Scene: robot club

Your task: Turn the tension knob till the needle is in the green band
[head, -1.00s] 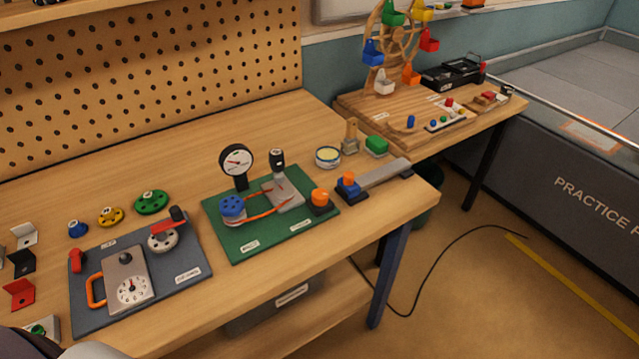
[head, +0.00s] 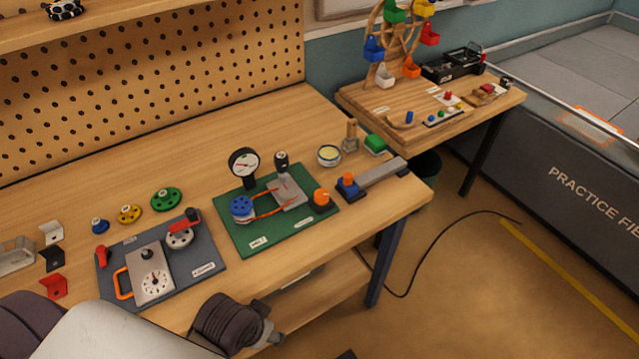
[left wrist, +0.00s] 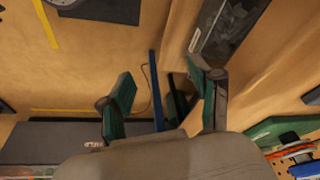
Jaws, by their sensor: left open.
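The green belt board (head: 270,232) lies on the bench. It carries a blue pulley (head: 242,208), a red-orange belt, a grey plate (head: 289,192) with a black-topped post, and a round white gauge (head: 244,163) on a black stand. An orange knob (head: 321,196) on a dark base sits at the board's right end. The gauge's needle and any green band are too small to read. My left wrist shows at the bottom of the head view, in front of the bench and apart from the board. In the left wrist view my left gripper (left wrist: 162,95) is open and empty. My right gripper is out of view.
A grey board (head: 205,272) with a dial box (head: 151,275) and red crank stands left. Bare bench lies behind the boards.

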